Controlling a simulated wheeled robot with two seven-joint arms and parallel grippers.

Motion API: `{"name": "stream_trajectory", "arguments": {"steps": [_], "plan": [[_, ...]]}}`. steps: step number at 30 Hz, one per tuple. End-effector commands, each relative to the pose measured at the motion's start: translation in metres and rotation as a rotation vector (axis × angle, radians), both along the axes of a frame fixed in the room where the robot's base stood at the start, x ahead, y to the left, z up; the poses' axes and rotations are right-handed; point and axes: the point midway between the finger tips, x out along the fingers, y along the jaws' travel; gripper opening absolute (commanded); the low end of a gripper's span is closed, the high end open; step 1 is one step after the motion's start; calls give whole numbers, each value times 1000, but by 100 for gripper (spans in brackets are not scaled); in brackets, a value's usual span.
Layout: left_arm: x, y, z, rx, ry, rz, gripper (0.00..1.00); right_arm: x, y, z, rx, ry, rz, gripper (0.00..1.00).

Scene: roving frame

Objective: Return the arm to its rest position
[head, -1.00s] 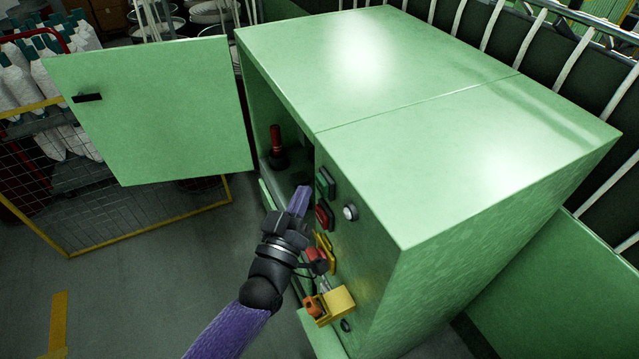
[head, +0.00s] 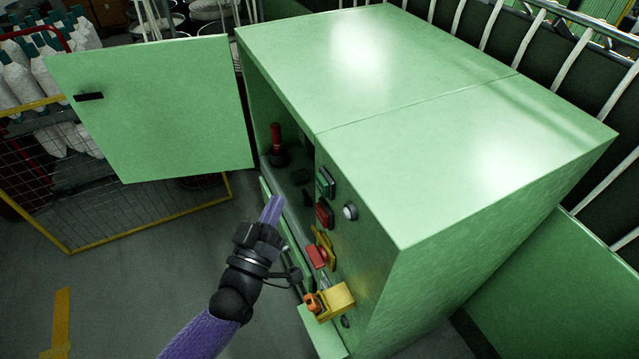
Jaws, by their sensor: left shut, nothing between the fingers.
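My left gripper (head: 272,209) is at the end of the purple arm that comes in from the bottom left. It is shut and empty, in front of the cabinet's open compartment and left of the button panel. The green cabinet (head: 440,130) fills the middle and right. Its door (head: 150,105) stands open to the left. A red-handled part (head: 277,140) stands upright inside the compartment. My right gripper is not in view.
The panel carries a green button (head: 325,182), a red button (head: 324,214), a white knob (head: 350,212) and a yellow box (head: 335,301). A yellow-framed mesh cart (head: 60,190) with white bobbins stands at left.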

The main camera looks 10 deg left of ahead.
Motion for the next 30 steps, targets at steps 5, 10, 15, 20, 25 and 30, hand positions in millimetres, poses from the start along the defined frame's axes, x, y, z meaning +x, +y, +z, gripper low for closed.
{"name": "stream_trajectory", "arguments": {"steps": [5,10,15,20,25,30], "plan": [[0,0,0,0,0,0,0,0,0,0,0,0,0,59],[0,0,-8,8,13,2,0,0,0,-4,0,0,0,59],[-13,6,-132,157,243,22,0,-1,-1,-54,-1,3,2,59],[-61,18,-294,367,598,13,0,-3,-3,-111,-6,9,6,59],[-150,32,-445,572,985,-51,0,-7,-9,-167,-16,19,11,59],[-265,44,-556,743,1361,-171,0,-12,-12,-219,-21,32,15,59]]}}
